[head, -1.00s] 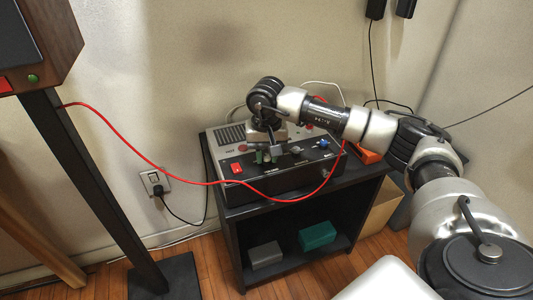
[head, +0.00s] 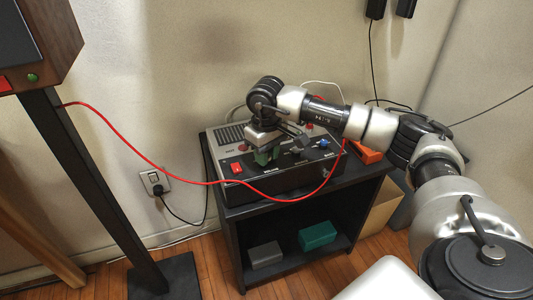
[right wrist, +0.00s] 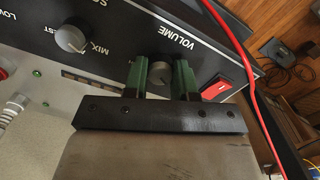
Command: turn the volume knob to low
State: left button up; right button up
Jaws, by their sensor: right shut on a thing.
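The volume knob (right wrist: 159,79) is a small grey knob on the black front panel of a control box (head: 290,178). The upside-down word VOLUME shows beside it in the right wrist view. My right gripper (right wrist: 160,77) has its green fingers on both sides of the knob and is shut on it. In the head view the right gripper (head: 264,156) is over the left part of the panel, and it hides the knob there. I cannot make out the knob's pointer. My left gripper is not in view.
A red rocker switch (head: 237,168) is close beside the gripper. The mix knob (right wrist: 72,37) and a blue knob (head: 323,143) share the panel. A red cable (head: 272,199) hangs across the box front. The box stands on a black shelf (head: 235,232).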

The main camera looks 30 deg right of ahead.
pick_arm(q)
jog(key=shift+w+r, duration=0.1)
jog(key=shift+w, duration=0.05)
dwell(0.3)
pick_arm(e)
jog(key=o, duration=0.9)
notch_tip(320, 180, up, 6)
jog(key=shift+r+p, duration=0.2)
jog(key=shift+p, duration=0.5)
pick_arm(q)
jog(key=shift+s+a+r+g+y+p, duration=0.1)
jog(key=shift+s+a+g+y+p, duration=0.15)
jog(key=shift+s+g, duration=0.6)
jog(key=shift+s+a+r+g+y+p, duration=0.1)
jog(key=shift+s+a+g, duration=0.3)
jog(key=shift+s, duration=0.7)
pick_arm(e)
jog(key=shift+r, duration=2.25)
